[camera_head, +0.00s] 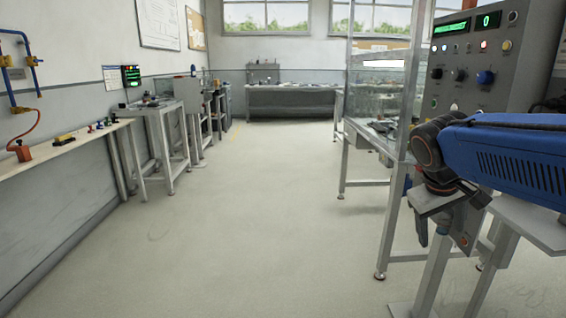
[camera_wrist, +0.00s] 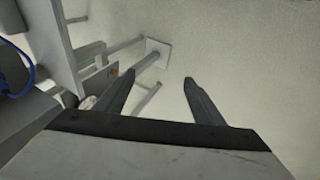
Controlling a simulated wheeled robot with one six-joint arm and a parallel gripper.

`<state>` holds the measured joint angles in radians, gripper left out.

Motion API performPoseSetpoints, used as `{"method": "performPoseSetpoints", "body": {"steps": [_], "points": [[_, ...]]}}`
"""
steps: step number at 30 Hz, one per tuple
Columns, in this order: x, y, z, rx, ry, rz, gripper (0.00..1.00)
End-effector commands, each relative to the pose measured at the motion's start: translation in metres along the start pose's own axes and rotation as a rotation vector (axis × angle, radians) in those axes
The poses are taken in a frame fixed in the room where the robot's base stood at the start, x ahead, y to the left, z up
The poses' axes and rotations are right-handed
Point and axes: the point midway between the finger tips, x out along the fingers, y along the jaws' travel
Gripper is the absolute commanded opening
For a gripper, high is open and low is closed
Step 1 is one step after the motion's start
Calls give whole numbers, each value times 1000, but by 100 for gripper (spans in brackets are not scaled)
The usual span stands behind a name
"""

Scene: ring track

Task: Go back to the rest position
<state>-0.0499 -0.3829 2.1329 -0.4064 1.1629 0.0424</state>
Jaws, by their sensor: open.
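My gripper (camera_wrist: 160,92) is open and empty in the wrist view. Its two dark fingers stand apart with pale floor and a thin metal leg showing between and beyond them. In the head view my blue arm reaches in from the right edge, and its dark wrist is in front of a grey control panel.
The grey control panel (camera_head: 483,75) with knobs and green displays stands close behind my arm. A glass-sided bench (camera_head: 365,160) stands left of it. A shelf (camera_head: 60,150) runs along the left wall. The floor (camera_head: 250,220) in the middle is clear.

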Motion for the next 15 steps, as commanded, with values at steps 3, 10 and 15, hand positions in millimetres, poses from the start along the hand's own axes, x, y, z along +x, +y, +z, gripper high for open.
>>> {"method": "performPoseSetpoints", "body": {"steps": [3,10,15], "points": [[4,-22,38,32,32,-68,62],[17,-67,102,101,91,-198,62],[28,-98,140,152,132,-280,62]]}}
